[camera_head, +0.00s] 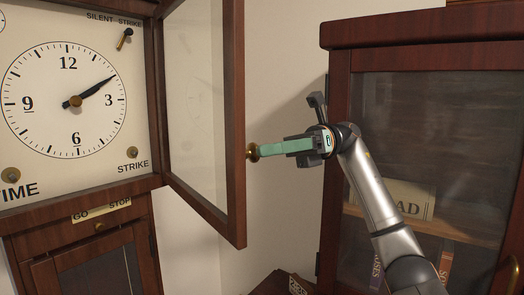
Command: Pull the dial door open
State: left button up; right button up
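The dial door (235,110) is a dark wood frame with a glass pane. It stands swung out from the right side of the clock case, leaving the white clock dial (68,98) uncovered. A small brass knob (252,153) sits on the outer face of the door's free edge. My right gripper (262,151) comes in from the right, its teal fingers pointing left with their tips at the knob. The fingers overlap in this view, so I cannot tell whether they are open or shut on it. My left gripper is not in view.
A dark wood cabinet (430,35) with glass doors stands at the right, close behind my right arm. Books (445,265) and a sign show inside it. A low wooden surface (272,284) is at the bottom centre. Bare pale wall lies between clock and cabinet.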

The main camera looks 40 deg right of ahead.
jog(key=shift+r, duration=0.1)
jog(key=s+a+r, duration=0.9)
jog(key=s+r, duration=0.2)
jog(key=r, duration=0.2)
jog(key=shift+p, duration=0.45)
jog(key=shift+d, duration=0.1)
jog(key=shift+c, duration=0.4)
